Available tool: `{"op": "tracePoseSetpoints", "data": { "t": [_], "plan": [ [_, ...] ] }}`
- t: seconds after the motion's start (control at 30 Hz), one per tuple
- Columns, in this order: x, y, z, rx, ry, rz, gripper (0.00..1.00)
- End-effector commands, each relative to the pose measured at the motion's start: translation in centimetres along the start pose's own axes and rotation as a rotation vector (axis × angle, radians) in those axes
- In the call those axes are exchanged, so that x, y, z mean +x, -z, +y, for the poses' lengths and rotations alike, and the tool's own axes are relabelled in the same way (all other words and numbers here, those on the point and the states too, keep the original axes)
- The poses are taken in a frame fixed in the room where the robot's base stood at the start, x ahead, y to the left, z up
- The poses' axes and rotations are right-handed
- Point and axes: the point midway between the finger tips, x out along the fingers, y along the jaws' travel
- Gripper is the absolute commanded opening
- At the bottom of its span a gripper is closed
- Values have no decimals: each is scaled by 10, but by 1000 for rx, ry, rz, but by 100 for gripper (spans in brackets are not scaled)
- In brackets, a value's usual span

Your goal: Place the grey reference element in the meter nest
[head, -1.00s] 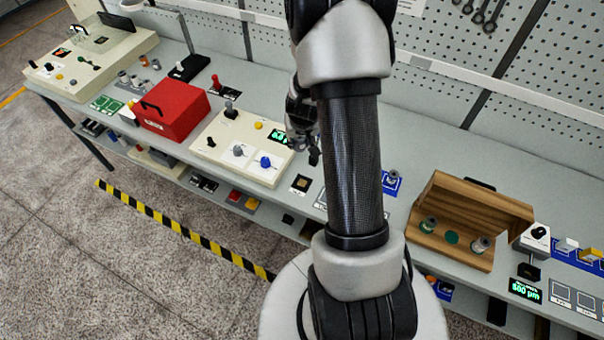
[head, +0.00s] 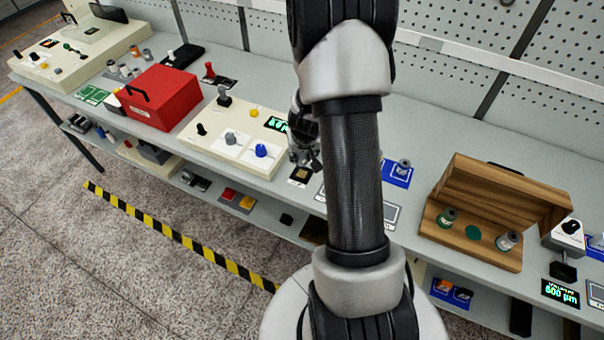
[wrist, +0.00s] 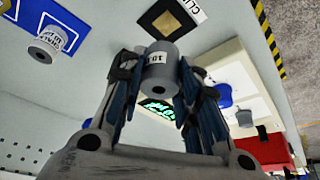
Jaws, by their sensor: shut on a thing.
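My gripper (head: 306,160) hangs over the bench beside the cream panel, partly hidden by my arm in the head view. In the wrist view my gripper (wrist: 157,80) is shut on a grey cylinder, the grey reference element (wrist: 160,66), with a white label reading "10". The cylinder is hidden in the head view. The cream meter panel (head: 205,150) carries a lit green display (head: 277,124), a yellow button, a grey knob and a blue knob. The display also shows between the fingers in the wrist view (wrist: 160,108). I cannot make out the nest clearly.
A similar grey cylinder (wrist: 46,45) stands on a blue label card (head: 397,175). A black pad with a tan square (head: 299,174) lies near the front edge. A red box (head: 158,97) stands left; an open wooden case (head: 470,253) stands right.

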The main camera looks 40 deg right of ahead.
Motion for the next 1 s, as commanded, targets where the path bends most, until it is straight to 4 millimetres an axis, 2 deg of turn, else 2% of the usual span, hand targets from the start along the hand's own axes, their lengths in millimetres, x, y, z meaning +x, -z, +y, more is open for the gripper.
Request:
{"op": "tracePoseSetpoints", "data": {
  "t": [0.03, 0.27, 0.53, 1.0],
  "plan": [
    [11, -4, 0, 0, 0, 1, 6],
    [20, -8, 0, 0, 0, 1, 6],
    [52, -21, 0, 0, 0, 1, 6],
    [56, -23, 0, -1, 0, 1, 6]
  ]
}}
